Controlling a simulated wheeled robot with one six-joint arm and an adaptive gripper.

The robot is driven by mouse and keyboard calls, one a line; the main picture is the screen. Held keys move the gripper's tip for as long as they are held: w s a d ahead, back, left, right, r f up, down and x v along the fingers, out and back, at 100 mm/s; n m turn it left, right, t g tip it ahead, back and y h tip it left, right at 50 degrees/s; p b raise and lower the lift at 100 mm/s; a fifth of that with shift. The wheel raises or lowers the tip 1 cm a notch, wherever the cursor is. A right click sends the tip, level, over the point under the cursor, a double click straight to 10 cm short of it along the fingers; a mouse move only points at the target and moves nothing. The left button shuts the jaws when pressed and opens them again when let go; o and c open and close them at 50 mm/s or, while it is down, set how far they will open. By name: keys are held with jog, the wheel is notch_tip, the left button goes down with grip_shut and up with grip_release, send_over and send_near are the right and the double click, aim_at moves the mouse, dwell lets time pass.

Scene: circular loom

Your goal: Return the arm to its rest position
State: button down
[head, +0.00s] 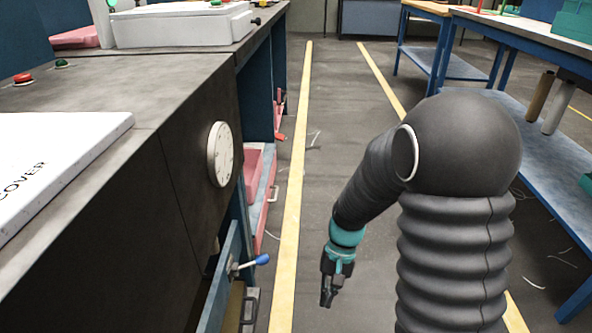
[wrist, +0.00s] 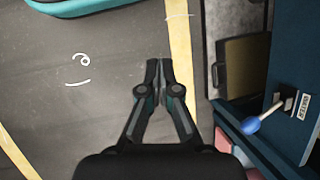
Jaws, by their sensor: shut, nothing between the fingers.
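My gripper (head: 328,292) hangs down at the end of my dark, sleeved arm in the head view, above the grey floor between the machine and the blue tables. In the wrist view my gripper (wrist: 158,68) has its two fingers together, with nothing between them. It is apart from everything around it, over bare floor beside a yellow floor line (wrist: 183,60).
The machine's side (head: 140,200) with a round dial (head: 220,154) stands at left. A blue-knobbed lever (head: 262,259) juts out from it; the knob also shows in the wrist view (wrist: 250,125). A blue table shelf (head: 545,165) stands at right. The aisle ahead is clear except for thread scraps.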

jog(key=s+d+r+t, duration=0.2)
jog(key=s+r+t, duration=0.1)
jog(key=r, duration=0.5)
jog(key=s+d+r+n+t+h+p, duration=0.1)
jog(key=s+d+r+t, duration=0.2)
jog(key=r, duration=0.6)
jog(key=s+d+r+t+h+p, duration=0.1)
jog(key=s+d+r+t, duration=0.2)
jog(key=s+r, duration=0.2)
notch_tip(320, 180, up, 4)
jog(key=shift+s+d+f+n+t, duration=0.2)
jog(key=shift+s+n+t, duration=0.1)
jog(key=shift+s+n, duration=0.1)
